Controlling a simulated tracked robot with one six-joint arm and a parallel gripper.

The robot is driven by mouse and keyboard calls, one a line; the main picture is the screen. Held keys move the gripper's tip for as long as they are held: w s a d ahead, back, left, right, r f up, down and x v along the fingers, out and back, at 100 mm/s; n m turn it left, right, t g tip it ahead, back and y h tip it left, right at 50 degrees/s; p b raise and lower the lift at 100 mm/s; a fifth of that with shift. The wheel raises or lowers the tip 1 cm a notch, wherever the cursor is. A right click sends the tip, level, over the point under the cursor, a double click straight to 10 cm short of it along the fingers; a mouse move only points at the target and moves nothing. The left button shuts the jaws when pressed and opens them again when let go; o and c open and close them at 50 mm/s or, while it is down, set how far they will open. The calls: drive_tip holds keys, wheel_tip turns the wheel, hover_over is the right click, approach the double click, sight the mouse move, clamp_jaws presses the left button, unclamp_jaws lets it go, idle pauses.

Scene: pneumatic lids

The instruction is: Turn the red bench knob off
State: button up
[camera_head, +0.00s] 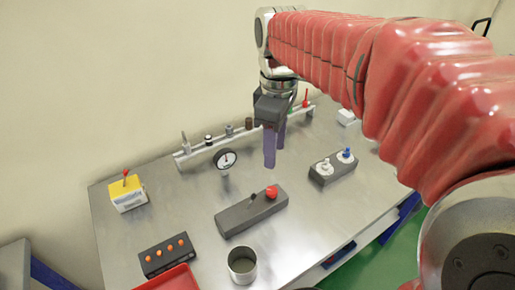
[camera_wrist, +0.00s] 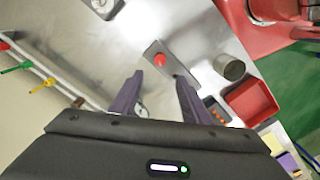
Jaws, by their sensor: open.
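The red knob (camera_head: 271,191) is a round red ball near the right end of a dark grey block (camera_head: 238,217) on the steel bench. A small black lever stands beside it on the block. In the wrist view the red knob (camera_wrist: 159,60) shows just beyond the fingertips, near the middle. My gripper (camera_head: 274,152) has two purple fingers pointing down, apart and empty, above the bench and behind the block in the head view. In the wrist view the gripper (camera_wrist: 159,80) spans the near side of the knob without visible contact.
A pressure gauge (camera_head: 226,159) stands left of my gripper, before a rail (camera_head: 195,153) with several fittings. A dark block (camera_head: 322,178) with white and blue knobs is to the right. A metal cup (camera_head: 242,266), red tray (camera_head: 172,279), orange-button box (camera_head: 151,262) and yellow box (camera_head: 129,196) stand around.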

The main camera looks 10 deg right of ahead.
sight(272, 190)
drive_tip(key=shift+f, duration=0.1)
wheel_tip(272, 190, down, 14)
drive_tip(key=shift+r, duration=0.15)
idle(0.6)
drive_tip(key=c, duration=1.1)
